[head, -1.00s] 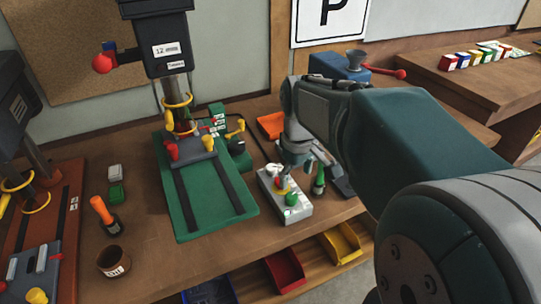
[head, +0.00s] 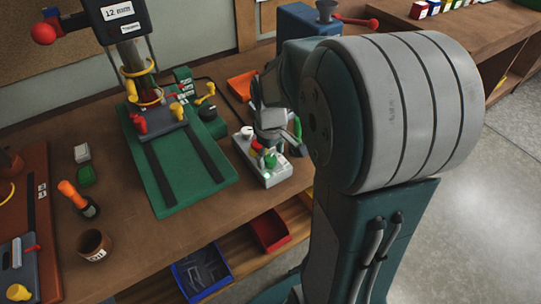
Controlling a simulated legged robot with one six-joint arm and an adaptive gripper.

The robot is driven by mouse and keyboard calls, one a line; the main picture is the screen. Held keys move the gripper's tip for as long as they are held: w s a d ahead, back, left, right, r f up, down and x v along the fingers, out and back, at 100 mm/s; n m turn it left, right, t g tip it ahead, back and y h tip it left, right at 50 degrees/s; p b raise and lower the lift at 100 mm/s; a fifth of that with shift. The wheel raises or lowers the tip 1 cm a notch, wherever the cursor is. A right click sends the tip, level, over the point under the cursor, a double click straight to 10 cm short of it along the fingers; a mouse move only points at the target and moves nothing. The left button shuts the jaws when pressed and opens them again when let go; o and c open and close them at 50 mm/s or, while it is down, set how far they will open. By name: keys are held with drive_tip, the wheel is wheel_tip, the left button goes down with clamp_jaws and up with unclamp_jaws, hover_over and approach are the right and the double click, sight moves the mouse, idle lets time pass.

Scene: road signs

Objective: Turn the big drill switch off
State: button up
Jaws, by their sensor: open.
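A pale grey control box (head: 245,150) lies on the workbench to the right of the green drill press base (head: 165,203). I cannot tell if the fingers touch a control or which position the switch is in.
An orange tray (head: 241,85) lies behind the box. Red (head: 269,231) and blue (head: 201,271) bins sit under the bench's front edge. A second machine with a red base is at far left.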

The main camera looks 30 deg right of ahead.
drive_tip(key=shift+f, duration=0.3)
drive_tip(key=shift+a, duration=0.1)
clamp_jaws()
drive_tip(key=shift+m, duration=0.4)
drive_tip(key=m, duration=0.5)
drive_tip(key=shift+s, duration=0.1)
drive_tip(key=m, duration=0.6)
drive_tip(key=shift+f, duration=0.1)
